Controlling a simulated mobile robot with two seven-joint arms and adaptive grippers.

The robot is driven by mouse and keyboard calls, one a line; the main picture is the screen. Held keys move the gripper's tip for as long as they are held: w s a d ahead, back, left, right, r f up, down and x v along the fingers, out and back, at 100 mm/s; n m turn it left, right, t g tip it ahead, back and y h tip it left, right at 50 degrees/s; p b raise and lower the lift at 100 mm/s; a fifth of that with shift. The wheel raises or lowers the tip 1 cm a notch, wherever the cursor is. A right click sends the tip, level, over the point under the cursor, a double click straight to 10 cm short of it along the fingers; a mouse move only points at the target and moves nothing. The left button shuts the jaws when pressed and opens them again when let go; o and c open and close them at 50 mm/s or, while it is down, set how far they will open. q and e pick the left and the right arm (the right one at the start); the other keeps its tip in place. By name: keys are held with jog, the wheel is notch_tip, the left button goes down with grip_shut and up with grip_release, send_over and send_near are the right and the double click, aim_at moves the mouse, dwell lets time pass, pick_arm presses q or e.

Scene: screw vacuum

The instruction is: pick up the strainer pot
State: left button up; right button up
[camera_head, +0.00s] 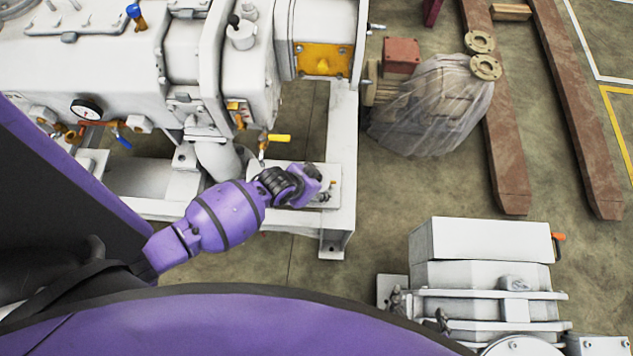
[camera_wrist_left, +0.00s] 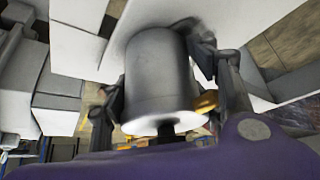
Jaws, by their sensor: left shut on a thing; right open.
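The strainer pot (camera_wrist_left: 160,82) is a smooth grey metal cylinder in the middle of the left wrist view, with its pale round end towards the camera. The dark fingers of my left gripper (camera_wrist_left: 163,95) lie on both sides of it and are shut on it. In the head view my left gripper (camera_head: 320,188) is over the corner of the white machine frame, below the large pump. My own wrist and hand hide the pot there. My right gripper is in neither view.
The white vacuum machine (camera_head: 110,70) fills the upper left, with a yellow-handled valve (camera_head: 279,138) close above my left gripper. A wrapped bundle (camera_head: 430,105) and brown beams (camera_head: 505,150) lie to the right. Another white unit (camera_head: 480,240) stands at lower right. Open floor lies between.

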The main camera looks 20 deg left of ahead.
pick_arm(q)
jog(key=shift+c, duration=1.3)
jog(key=shift+r, duration=0.1)
